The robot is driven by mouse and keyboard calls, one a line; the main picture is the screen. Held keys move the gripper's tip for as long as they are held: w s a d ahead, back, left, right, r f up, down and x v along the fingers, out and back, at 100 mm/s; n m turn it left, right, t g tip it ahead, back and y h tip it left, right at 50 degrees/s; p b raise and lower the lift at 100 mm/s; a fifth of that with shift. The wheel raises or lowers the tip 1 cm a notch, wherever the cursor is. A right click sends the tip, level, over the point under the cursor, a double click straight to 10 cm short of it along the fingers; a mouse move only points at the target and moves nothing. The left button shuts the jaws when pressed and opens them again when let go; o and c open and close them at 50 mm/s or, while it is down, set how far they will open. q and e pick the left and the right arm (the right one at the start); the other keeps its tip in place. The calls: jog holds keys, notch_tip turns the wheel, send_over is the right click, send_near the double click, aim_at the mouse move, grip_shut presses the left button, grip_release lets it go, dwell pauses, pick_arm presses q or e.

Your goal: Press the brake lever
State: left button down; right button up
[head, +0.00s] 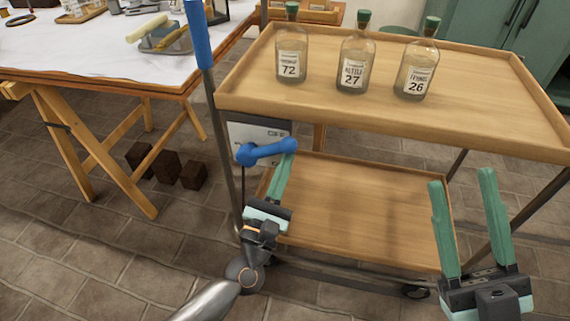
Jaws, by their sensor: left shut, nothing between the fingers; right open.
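The brake lever (266,151) is a blue bar with rounded ends, in front of a pale panel at the left side of a wooden trolley (455,90). My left gripper (287,158) is shut and empty, with its green fingertips at the right end of the lever. I cannot tell whether they touch it. My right gripper (462,180) is open and empty, in front of the trolley's lower right side.
Bottles labelled 72 (290,55), 27 (355,62) and 26 (415,70) stand on the trolley's top tray. A blue-topped post (198,35) rises at its left corner. A trestle table (70,60) stands left, with dark blocks (166,166) on the floor beneath.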

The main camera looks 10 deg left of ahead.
pick_arm(q)
jog(key=shift+r, duration=0.15)
jog(key=v, duration=0.7)
jog(key=shift+s+f, duration=0.2)
jog(key=shift+s, duration=0.05)
